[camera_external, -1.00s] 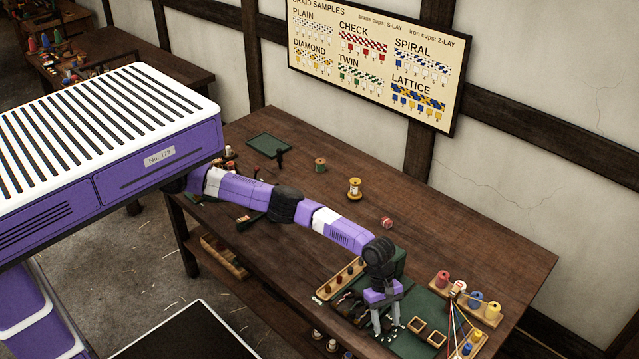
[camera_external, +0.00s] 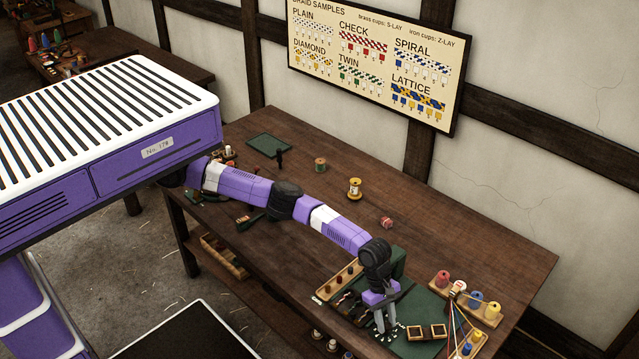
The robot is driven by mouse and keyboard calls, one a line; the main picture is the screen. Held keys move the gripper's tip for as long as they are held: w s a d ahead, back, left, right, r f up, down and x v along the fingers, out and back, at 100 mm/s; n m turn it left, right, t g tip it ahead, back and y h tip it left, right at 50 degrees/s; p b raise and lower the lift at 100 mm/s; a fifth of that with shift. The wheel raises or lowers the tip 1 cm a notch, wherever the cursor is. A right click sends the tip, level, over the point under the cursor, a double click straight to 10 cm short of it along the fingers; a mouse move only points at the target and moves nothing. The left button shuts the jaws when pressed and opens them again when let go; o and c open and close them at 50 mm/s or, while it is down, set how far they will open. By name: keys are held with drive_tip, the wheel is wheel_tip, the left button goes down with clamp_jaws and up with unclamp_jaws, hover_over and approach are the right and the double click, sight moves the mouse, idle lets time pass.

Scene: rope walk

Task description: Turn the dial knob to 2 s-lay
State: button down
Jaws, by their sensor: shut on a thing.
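My gripper (camera_external: 384,322) points down over the near right part of the bench, at the front of a dark green machine (camera_external: 428,308). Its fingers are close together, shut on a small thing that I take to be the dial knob. The fingers and the small scale hide the knob, so its setting cannot be read. Small white marks show on the green surface around the fingertips.
A wooden rack with several dark pegs (camera_external: 338,282) stands left of my gripper. Two small square wooden frames (camera_external: 415,333) lie to its right, near a spool rack (camera_external: 484,309) with strung threads.

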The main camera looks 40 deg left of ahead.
drive_tip(key=r+n+p, duration=0.1)
drive_tip(key=p, duration=0.1)
drive_tip(key=shift+s+n+t+p, duration=0.1)
drive_tip(key=shift+n+t+p, duration=0.2)
drive_tip(key=shift+t, duration=0.1)
drive_tip(key=n+t+p, duration=0.1)
drive_tip(key=n+p, duration=0.1)
drive_tip(key=p, duration=0.1)
drive_tip(key=shift+s+f+n, duration=0.1)
drive_tip(key=shift+n, duration=0.3)
drive_tip(key=n+p, duration=0.1)
drive_tip(key=n+t+p, duration=0.1)
drive_tip(key=n+p, duration=0.1)
drive_tip(key=shift+s+d+f+n, duration=0.1)
drive_tip(key=shift+f+n, duration=0.1)
drive_tip(key=shift+n, duration=0.1)
drive_tip(key=n, duration=0.1)
drive_tip(key=n+t, duration=0.1)
drive_tip(key=n+b, duration=0.1)
drive_tip(key=shift+f+n+t+y, duration=0.25)
drive_tip(key=shift+n+t+y, duration=0.05)
drive_tip(key=shift+y, duration=0.1)
drive_tip(key=shift+d+n+t+y+b, duration=0.1)
drive_tip(key=shift+n+t+y+b, duration=0.25)
drive_tip(key=shift+n+b, duration=0.9)
drive_tip(key=shift+r, duration=0.1)
drive_tip(key=c, duration=1.1)
unclamp_jaws()
